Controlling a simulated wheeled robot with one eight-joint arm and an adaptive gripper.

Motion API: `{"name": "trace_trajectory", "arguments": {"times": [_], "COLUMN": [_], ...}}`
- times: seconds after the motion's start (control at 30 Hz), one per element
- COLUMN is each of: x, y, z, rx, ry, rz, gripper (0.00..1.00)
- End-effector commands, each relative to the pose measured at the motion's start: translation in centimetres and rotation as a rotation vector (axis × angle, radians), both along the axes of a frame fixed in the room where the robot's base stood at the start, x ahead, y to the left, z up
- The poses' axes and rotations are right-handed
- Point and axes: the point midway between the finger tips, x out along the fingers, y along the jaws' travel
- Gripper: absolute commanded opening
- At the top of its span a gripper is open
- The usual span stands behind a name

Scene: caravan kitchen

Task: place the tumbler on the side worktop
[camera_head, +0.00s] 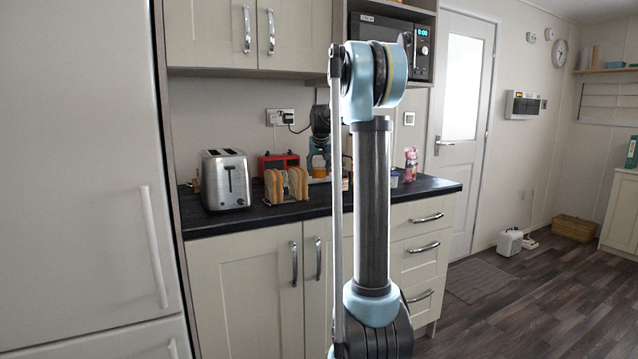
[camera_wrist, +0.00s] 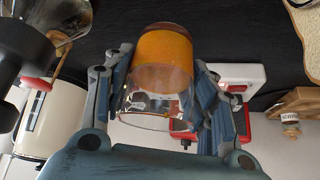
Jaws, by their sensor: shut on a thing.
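The tumbler (camera_wrist: 160,62) is clear glass with an orange fill in its lower part. My gripper (camera_wrist: 163,85) is shut on it, with one finger on each side, in the wrist view. That view is upside down, with the dark worktop (camera_wrist: 205,22) at the top beyond the tumbler's base. In the head view the tumbler (camera_head: 319,173) is a small orange patch under my gripper (camera_head: 320,155), above the worktop (camera_head: 437,187) behind the toast rack. I cannot tell whether its base touches the worktop. My arm hides part of that area.
A steel toaster (camera_head: 226,180), a toast rack with bread (camera_head: 287,186) and a red item (camera_head: 278,162) stand left of my gripper. A pink patterned item (camera_head: 411,163) stands to the right. In the wrist view a cream appliance (camera_wrist: 50,120) is close at left.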

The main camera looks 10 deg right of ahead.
Motion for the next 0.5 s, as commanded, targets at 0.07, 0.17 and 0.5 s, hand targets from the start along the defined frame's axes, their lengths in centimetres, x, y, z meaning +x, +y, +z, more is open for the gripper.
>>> {"name": "trace_trajectory", "arguments": {"times": [0.07, 0.17, 0.5], "x": [0.0, 0.0, 0.0], "y": [0.0, 0.0, 0.0], "z": [-0.4, -0.9, -4.5], "rx": [0.000, 0.000, 0.000], "ry": [0.000, 0.000, 0.000], "rz": [0.000, 0.000, 0.000], "gripper": [0.16, 0.16, 0.16]}}
